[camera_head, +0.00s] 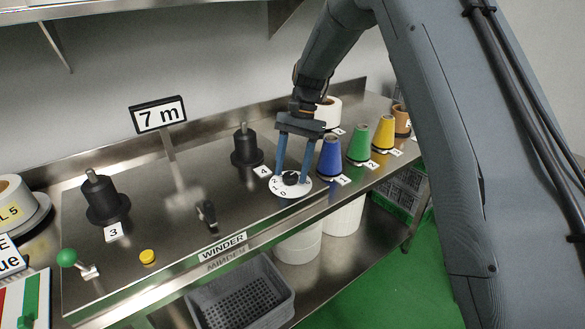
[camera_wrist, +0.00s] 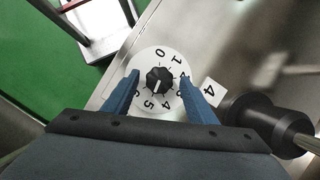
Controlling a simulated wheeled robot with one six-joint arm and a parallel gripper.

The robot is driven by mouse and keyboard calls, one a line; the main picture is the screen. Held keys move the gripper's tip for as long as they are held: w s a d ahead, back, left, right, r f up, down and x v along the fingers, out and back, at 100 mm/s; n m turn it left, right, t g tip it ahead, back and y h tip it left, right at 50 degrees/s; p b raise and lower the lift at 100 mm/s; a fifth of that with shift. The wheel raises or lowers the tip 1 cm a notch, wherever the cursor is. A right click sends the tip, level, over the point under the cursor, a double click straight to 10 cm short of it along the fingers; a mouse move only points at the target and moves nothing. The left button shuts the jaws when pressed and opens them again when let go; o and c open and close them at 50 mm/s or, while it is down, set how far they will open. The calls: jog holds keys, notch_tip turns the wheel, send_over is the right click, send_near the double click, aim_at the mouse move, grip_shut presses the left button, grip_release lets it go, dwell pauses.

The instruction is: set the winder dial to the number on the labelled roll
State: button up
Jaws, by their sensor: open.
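The winder dial (camera_head: 297,188) is a white disc with black numbers and a black knob (camera_head: 290,178). In the wrist view the dial (camera_wrist: 140,68) shows 0 to 6, and the white mark on the knob (camera_wrist: 158,78) points roughly towards 5. My gripper (camera_head: 292,178) is open and points down at the dial. In the wrist view its blue fingers (camera_wrist: 158,82) stand on either side of the knob, with gaps; contact with the disc is unclear.
The steel bench's WINDER plate (camera_head: 222,247) is at its front. Black spindles (camera_head: 104,203) (camera_head: 246,150), a "7 m" sign (camera_head: 158,114), a green-knobbed lever (camera_head: 67,258) and a yellow button (camera_head: 148,257) stand left. Blue (camera_head: 330,158), green (camera_head: 359,146) and yellow (camera_head: 384,134) cones are close right.

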jog(key=b+v, duration=0.2)
jog(key=v, duration=0.5)
jog(key=shift+w+r+b, duration=0.2)
jog(key=shift+r+b, duration=0.1)
jog(key=shift+r, duration=0.05)
jog(key=shift+d, duration=0.15)
jog(key=s+d+f+n+t, duration=0.1)
jog(key=s+d+f+n, duration=0.1)
jog(key=s+d, duration=0.3)
jog(key=s+d+f+n+t+h, duration=0.1)
jog(key=s+d, duration=0.4)
jog(key=s, duration=0.7)
jog(key=s+d+f+n+t+h, duration=0.1)
jog(key=s+d+f+n+t, duration=0.2)
jog(key=s, duration=0.6)
jog(key=d+f, duration=0.2)
jog(key=shift+d, duration=0.3)
jog(key=shift+s, duration=0.15)
